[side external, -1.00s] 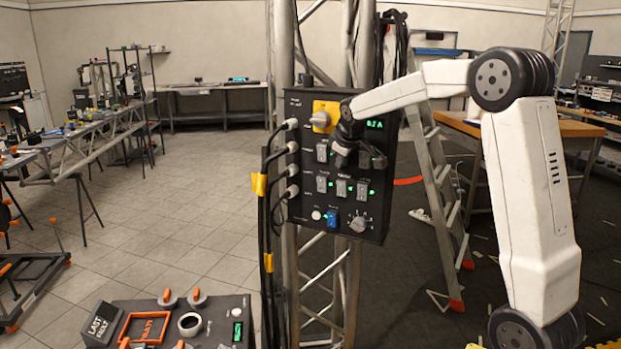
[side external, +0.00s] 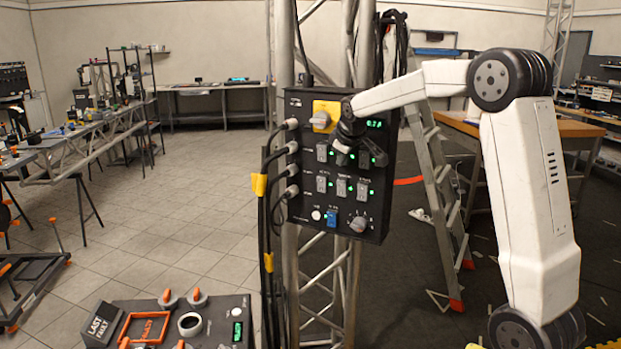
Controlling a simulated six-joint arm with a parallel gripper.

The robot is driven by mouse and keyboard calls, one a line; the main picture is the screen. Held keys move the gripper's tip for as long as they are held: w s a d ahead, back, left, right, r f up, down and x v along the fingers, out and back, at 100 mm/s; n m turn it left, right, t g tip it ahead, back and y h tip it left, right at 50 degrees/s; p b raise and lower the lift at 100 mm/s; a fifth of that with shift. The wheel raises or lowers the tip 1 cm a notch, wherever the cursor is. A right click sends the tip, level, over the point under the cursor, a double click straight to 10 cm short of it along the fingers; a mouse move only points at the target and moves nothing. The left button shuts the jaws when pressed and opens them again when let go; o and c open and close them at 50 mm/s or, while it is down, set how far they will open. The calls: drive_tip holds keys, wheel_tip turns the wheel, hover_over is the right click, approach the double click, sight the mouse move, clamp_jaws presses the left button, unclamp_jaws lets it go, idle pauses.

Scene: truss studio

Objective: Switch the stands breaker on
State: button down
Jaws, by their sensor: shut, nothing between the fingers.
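A black breaker panel (side external: 294,216) is mounted upright on the truss. It carries two rows of grey breaker switches, a yellow rotary switch (side external: 324,116) at the top left and a green display (side external: 375,123) at the top right. The lower-row switches (side external: 341,188) have green lights beside them. The labels are too small to read, so I cannot tell which breaker is marked stands.
Black cables plug into the panel's left side (side external: 291,170). A console (side external: 221,312) stands below left. A ladder (side external: 437,190) stands behind my arm.

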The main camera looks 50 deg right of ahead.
drive_tip(key=shift+r, duration=0.6)
drive_tip(key=s+a+r, duration=0.5)
drive_tip(key=a+r, duration=0.2)
drive_tip(key=r, duration=0.1)
drive_tip(key=shift+a+r, duration=0.25)
drive_tip(key=shift+a, duration=0.15)
idle(0.5)
drive_tip(key=shift+a+f, duration=0.2)
drive_tip(key=shift+f, duration=0.45)
